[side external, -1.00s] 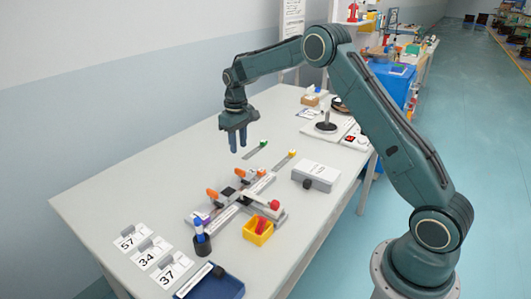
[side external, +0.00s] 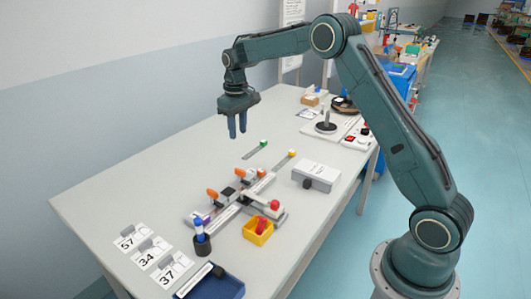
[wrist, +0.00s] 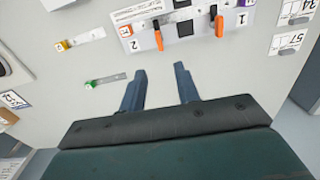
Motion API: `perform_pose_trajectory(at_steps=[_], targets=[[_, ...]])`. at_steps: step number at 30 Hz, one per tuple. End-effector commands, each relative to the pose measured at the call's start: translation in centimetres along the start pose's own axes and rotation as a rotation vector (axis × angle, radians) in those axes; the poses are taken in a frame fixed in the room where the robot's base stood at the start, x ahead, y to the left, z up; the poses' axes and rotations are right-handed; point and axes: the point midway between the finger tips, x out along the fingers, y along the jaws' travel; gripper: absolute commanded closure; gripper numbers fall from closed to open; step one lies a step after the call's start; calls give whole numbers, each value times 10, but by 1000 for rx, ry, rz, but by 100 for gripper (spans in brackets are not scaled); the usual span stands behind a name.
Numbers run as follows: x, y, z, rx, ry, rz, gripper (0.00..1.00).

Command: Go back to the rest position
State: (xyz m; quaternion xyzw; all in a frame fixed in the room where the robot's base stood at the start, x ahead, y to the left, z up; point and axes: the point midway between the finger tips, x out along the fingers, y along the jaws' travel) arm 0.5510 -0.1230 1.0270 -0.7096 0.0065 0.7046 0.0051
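My gripper (side external: 238,136) is open and empty, with its two blue fingers pointing down above the grey table (side external: 130,180). It also shows in the wrist view (wrist: 161,82), where a clear gap of bare table lies between the fingers. It touches nothing. The rewind fixture (side external: 235,199), with orange clamps and a red knob, stands below it and toward the camera.
A green-tipped strip (side external: 257,149) and a yellow-tipped strip (side external: 285,160) lie near the fixture. The table's left side is clear.

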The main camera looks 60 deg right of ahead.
Motion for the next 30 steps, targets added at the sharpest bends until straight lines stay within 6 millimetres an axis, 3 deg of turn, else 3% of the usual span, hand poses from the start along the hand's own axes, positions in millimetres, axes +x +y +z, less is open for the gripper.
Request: perform_pose_trajectory(at_steps=[11,21,30], targets=[[-64,-27,42,-4,76,13,68],[-118,-56,105,-7,163,21,68],[-148,-77,169,-10,238,23,68]])
